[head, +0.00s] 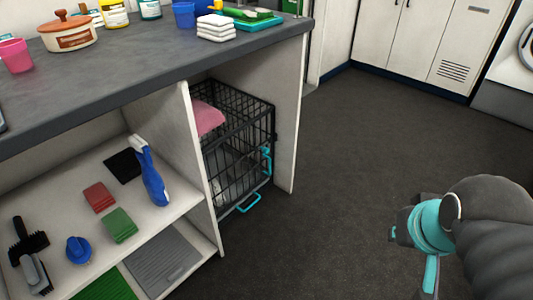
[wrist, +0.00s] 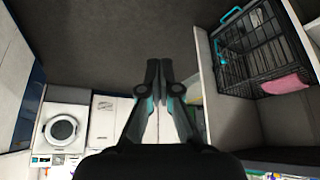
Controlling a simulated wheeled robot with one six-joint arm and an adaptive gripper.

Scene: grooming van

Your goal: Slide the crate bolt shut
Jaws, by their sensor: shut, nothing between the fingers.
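The black wire crate (head: 237,155) stands in the open bay under the counter, with a pink cloth (head: 207,118) at its upper left. A turquoise bolt or latch (head: 267,160) is on its door side; whether it is slid shut is too small to tell. A turquoise handle (head: 248,203) sticks out low at the front. The crate (wrist: 262,52) also shows in the wrist view at the upper right. My gripper (wrist: 160,68) is shut and empty in the wrist view, well apart from the crate. In the head view my arm is at the right, over open floor.
The counter (head: 130,65) carries towels (head: 216,27), a pot (head: 67,30) and bottles. Shelves left of the crate hold brushes, a blue spray bottle (head: 150,172) and folded cloths. A side panel (head: 283,120) stands right of the crate. The dark floor (head: 350,150) in front is clear.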

